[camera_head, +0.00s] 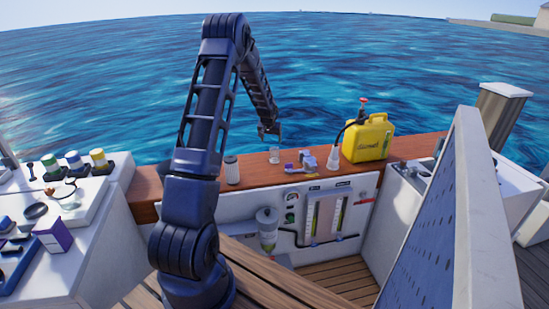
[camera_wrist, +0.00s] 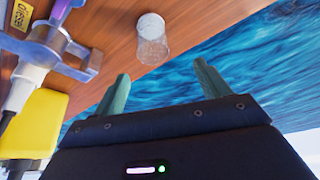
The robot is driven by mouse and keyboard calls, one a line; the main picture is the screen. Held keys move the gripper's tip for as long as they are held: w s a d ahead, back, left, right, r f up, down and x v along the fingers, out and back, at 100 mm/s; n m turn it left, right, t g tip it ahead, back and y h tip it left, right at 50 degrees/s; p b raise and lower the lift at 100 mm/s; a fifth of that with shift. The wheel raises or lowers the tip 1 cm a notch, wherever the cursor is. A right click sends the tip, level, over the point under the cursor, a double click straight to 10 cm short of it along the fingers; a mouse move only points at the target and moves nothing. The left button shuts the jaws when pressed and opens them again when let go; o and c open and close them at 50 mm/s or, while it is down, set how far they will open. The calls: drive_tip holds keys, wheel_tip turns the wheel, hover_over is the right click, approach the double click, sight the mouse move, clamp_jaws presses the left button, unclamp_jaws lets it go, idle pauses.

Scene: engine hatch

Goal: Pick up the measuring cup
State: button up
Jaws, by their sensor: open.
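The measuring cup (camera_head: 274,155) appears as a small clear cup on the wooden ledge. In the wrist view the cup (camera_wrist: 153,45) is see-through with a pale round end, and any markings are too small to read. My gripper (camera_head: 269,134) is above the ledge, over the cup. In the wrist view my gripper (camera_wrist: 164,84) has its two green fingers apart with nothing between them. The cup lies just beyond the fingertips, roughly in line with the gap, and is not touched.
A blue and purple tool (camera_head: 300,165) lies right of the cup, with a yellow jug (camera_head: 370,138) beyond it. A grey-white cylinder (camera_head: 232,170) stands to the left. Water lies behind the wooden ledge (camera_head: 255,168). A tilted panel (camera_head: 450,215) stands at the right.

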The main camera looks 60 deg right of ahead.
sight(275, 152)
drive_tip(key=x, duration=0.7)
drive_tip(key=s+x, duration=0.1)
drive_tip(key=x, duration=0.3)
drive_tip(key=shift+d+f, duration=0.2)
drive_tip(key=shift+f, duration=0.1)
drive_tip(key=c, duration=1.1)
